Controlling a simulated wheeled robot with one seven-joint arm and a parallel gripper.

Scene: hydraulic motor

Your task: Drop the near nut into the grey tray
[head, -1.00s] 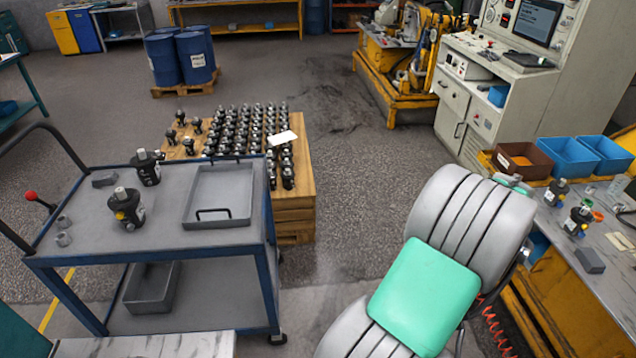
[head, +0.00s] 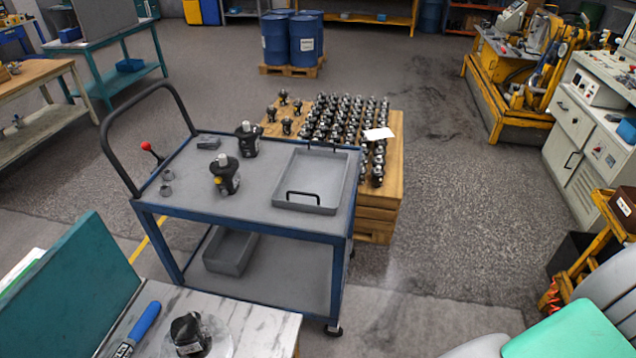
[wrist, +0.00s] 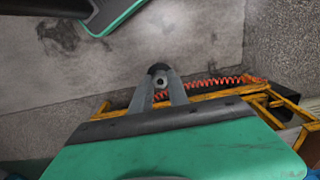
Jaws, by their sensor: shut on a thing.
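My gripper (wrist: 159,74) is in the wrist view, its two grey fingers closed on a small grey nut (wrist: 160,83) with a dark hole. The nut is partly hidden between the fingertips. The grey tray (head: 283,197), shallow with black handles, lies on the right part of the blue cart's top in the head view. No nut shows inside it. My gripper is outside the head view; only my arm shows at the lower right, well away from the tray.
The cart top (head: 262,220) also bears two black motors (head: 225,175), small grey ring-shaped parts (head: 166,190) and a grey block. A pallet of motors (head: 340,120) stands behind it. A marble-topped bench (head: 250,325) is in front. In the wrist view, a red coiled hose (wrist: 215,81) and yellow frame lie below.

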